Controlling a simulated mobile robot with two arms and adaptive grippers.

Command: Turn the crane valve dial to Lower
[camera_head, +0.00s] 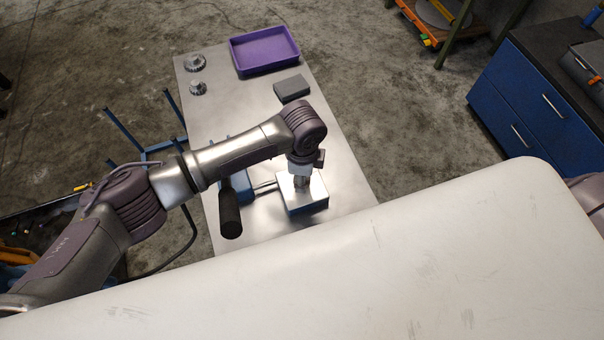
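A small silver box (309,206) sits on the metal table's near part, beside a blue piece with a black cylindrical handle (229,212). It may be the crane valve block; no dial face or lettering is readable. My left arm reaches across the table, and its gripper (301,181) points down at the top of the box. It appears to be at or just above whatever is on top, which it hides. The fingers are too small and covered to tell open from shut. My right gripper is out of view; only part of that arm shows at the right edge.
The metal table (215,135) carries a purple tray (264,70), a grey block (292,88) and two gears, one larger (195,62) and one smaller (198,88). Blue bars (130,128) stand left of the table. A blue drawer cabinet (520,105) stands at the right.

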